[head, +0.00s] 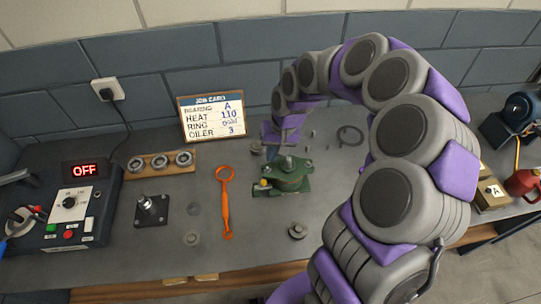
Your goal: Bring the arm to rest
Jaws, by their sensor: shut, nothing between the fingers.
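My purple and grey arm arches up from the lower right and bends down over the middle of the bench. My gripper (271,135) hangs at its end, above and behind the green casing (287,175). It is small here and its fingers are hard to make out; it looks shut, with nothing seen held. The green casing sits on the bench with a yellow fitting at its left side. I cannot tell the exact gap between gripper and casing.
A heater box (75,205) reading OFF stands left. Bearings lie on a wooden rack (160,165). A black post (151,209), orange spanner (226,203) and job card (212,116) are nearby. A red can (523,183) stands right. Bare bench (255,255) shows in front.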

